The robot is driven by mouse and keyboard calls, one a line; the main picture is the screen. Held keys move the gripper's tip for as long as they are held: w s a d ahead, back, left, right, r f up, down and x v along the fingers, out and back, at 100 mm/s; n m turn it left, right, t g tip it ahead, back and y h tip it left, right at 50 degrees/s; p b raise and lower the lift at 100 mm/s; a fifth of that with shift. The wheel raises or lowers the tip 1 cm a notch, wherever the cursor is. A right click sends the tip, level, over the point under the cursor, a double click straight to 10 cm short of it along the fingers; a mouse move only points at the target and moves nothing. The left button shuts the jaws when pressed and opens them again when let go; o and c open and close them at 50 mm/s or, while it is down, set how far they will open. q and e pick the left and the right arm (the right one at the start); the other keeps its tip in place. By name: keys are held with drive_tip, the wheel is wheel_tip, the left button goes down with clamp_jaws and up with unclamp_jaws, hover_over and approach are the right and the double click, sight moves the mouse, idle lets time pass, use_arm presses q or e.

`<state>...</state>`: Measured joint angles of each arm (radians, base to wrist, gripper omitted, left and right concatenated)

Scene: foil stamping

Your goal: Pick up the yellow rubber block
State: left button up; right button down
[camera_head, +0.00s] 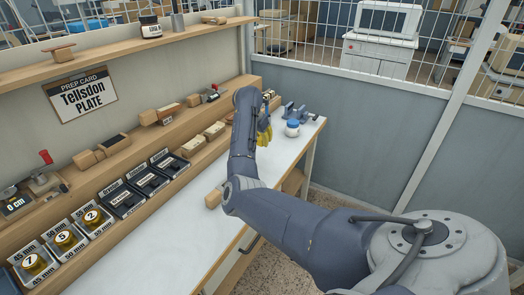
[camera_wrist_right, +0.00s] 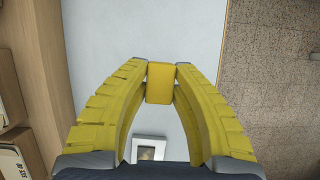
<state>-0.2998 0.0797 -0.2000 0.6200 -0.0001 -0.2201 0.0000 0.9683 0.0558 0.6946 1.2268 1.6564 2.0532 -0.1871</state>
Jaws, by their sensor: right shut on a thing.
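The yellow rubber block (camera_wrist_right: 159,84) is between the fingertips of my right gripper (camera_wrist_right: 160,75) in the right wrist view. Both yellow ribbed fingers touch its sides, so the gripper is shut on it. The white worktop (camera_wrist_right: 110,28) lies behind the block; I cannot tell how high the block is above it. In the head view my right gripper (camera_head: 265,131) is over the far part of the worktop, partly behind my own arm. The block cannot be made out there. My left gripper is not in view.
A blue-and-white jar (camera_head: 292,128) and a blue-grey device (camera_head: 296,112) stand at the worktop's far end. A stepped wooden shelf (camera_head: 125,150) with tools and blocks runs along the left. Labelled trays (camera_head: 123,200) line its lower step. The near worktop (camera_head: 150,255) is clear.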

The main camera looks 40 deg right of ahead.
wheel_tip(320, 180, up, 11)
idle(0.4)
